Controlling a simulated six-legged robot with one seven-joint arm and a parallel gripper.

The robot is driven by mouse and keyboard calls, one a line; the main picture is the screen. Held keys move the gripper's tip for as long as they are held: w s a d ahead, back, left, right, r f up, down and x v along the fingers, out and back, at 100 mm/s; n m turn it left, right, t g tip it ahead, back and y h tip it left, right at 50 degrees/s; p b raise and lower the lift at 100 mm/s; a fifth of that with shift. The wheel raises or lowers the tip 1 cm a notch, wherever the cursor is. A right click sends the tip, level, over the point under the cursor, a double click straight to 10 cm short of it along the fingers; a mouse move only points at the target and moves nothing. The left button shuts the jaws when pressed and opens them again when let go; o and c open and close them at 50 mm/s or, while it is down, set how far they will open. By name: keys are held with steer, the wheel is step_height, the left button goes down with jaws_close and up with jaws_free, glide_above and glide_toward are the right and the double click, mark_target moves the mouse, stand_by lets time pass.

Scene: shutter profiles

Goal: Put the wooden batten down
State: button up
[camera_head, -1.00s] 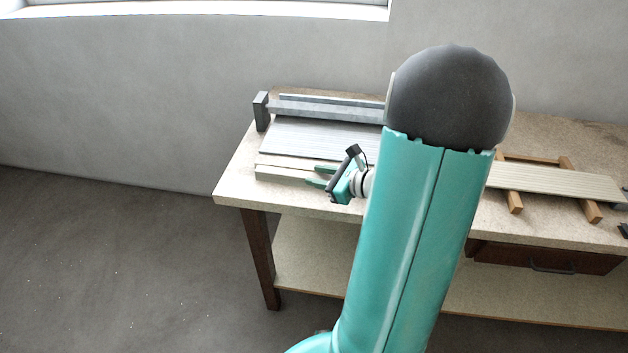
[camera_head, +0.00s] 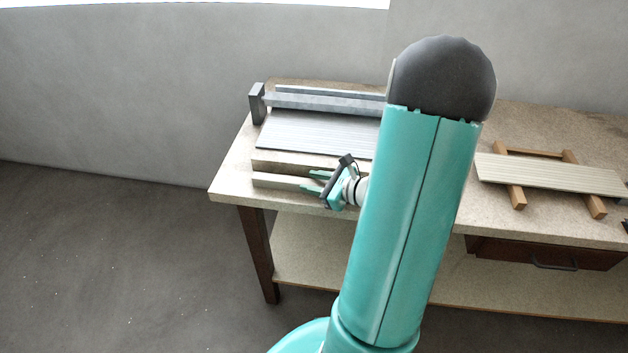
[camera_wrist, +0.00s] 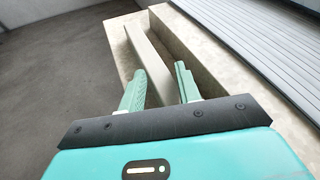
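The wooden batten (camera_head: 280,181) is a pale, narrow strip along the front left of the workbench. It runs parallel to the bench's front edge. In the wrist view the batten (camera_wrist: 148,48) runs away from me between my two green fingers. My gripper (camera_head: 313,181) is at the batten's right part, one finger on each side. In the wrist view my gripper (camera_wrist: 160,70) appears shut on the batten; finger contact is hard to make out. The batten is low over or on the bench top; its underside is hidden. My arm hides its right end.
Behind the batten is a raised block with a ribbed grey panel (camera_head: 310,135) and a metal rail (camera_head: 325,104) with a dark end piece. On the right, a slatted board (camera_head: 550,176) lies on a wooden frame (camera_head: 515,195). The workbench's (camera_head: 229,182) left front corner is bare.

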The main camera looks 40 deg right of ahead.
steer(key=o, duration=0.4)
steer(key=shift+c, duration=0.2)
steer(key=shift+s, duration=0.15)
steer(key=v, duration=1.2)
steer(key=w+a+r+n+g+y, duration=0.25)
steer(key=a+n+g, duration=0.25)
steer(key=a+n, duration=0.4)
steer(key=w+a+r+n+g+y, duration=0.1)
steer(key=a+r+n+g, duration=0.3)
steer(key=a+n, duration=0.55)
steer(key=s+a+r+n+h, duration=0.3)
steer(key=a+r+n+h, duration=0.4)
steer(key=a+r+n, duration=0.2)
steer(key=a+n, duration=0.2)
steer(key=n, duration=0.1)
steer(key=shift+t, duration=0.4)
steer(key=shift+a+n, duration=0.1)
steer(key=shift+n, duration=0.15)
